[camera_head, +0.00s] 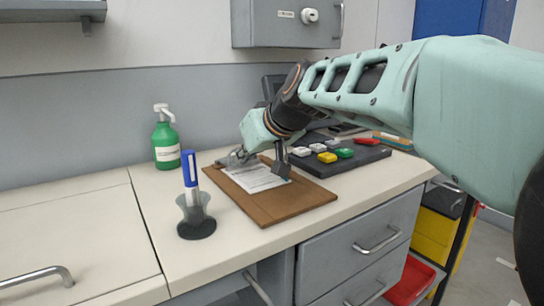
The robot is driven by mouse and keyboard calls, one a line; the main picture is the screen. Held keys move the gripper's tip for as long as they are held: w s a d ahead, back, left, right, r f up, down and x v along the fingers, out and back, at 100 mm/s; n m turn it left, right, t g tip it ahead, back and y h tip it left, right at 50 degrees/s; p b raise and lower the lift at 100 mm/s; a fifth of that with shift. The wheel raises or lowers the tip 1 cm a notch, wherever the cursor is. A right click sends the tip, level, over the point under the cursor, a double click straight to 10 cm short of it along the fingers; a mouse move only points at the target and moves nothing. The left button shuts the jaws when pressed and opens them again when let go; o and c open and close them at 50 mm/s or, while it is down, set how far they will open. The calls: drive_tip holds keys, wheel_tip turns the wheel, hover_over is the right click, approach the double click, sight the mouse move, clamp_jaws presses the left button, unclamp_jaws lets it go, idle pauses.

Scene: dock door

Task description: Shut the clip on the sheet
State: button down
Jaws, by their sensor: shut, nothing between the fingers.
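A brown clipboard (285,208) lies flat on the light counter. A white printed sheet (252,179) lies on it. The metal clip (236,157) is at the board's far left end, partly hidden by my gripper, and I cannot tell whether it is shut. My gripper (282,170) hangs over the far part of the board at the right edge of the sheet. It is shut and empty. I cannot tell whether it touches the sheet or board.
A cup (196,222) holding a blue marker (189,168) stands left of the clipboard. A green pump bottle (165,142) stands behind it. A dark tray (345,161) with several coloured blocks lies to the right. The counter's front left is clear.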

wheel_tip(320, 180, up, 10)
idle(0.7)
